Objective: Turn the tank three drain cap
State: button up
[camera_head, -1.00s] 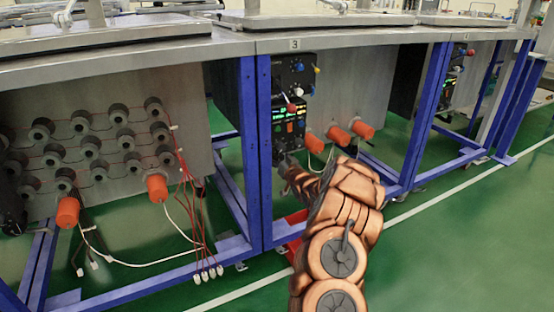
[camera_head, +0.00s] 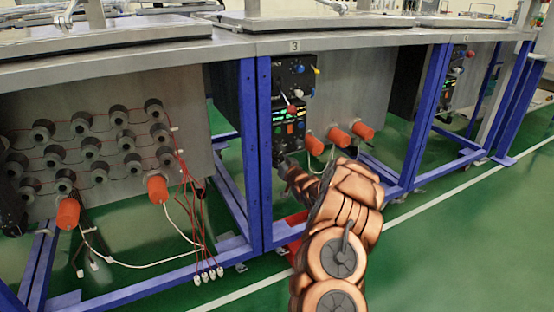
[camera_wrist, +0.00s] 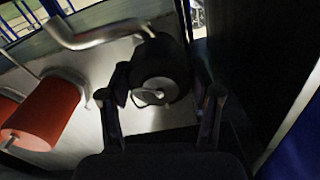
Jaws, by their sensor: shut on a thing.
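The tank three drain cap (camera_wrist: 165,62) is a dark, round, knob-like piece with a pale grey end face, seen in the wrist view next to a bent metal pipe (camera_wrist: 95,36). My gripper (camera_wrist: 160,95) has one finger on each side of it and is shut on it. In the head view my gripper (camera_head: 281,159) is small and dark at the end of my copper-coloured arm, low under the control panel (camera_head: 290,120) of the tank marked 3. The cap cannot be made out clearly there.
Orange cylinders (camera_head: 338,137) stick out to the right of the panel; one (camera_wrist: 45,110) is close to my gripper's left in the wrist view. A blue frame post (camera_head: 255,160) stands left of the panel. Open green floor (camera_head: 450,240) lies to the right.

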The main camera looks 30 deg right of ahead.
jog(key=n+p, duration=0.3)
jog(key=shift+r, duration=0.1)
jog(key=n+p, duration=0.2)
jog(key=shift+n, duration=0.4)
jog(key=n+p, duration=0.2)
jog(key=n, duration=0.1)
jog(key=shift+n+p, duration=0.3)
jog(key=shift+p, duration=0.1)
jog(key=shift+f+n+p, duration=0.2)
jog(key=shift+n+p, duration=0.55)
jog(key=shift+n, duration=0.85)
jog(key=shift+a, duration=0.1)
jog(key=o, duration=1.1)
jog(key=shift+o, duration=0.2)
jog(key=shift+s, duration=0.15)
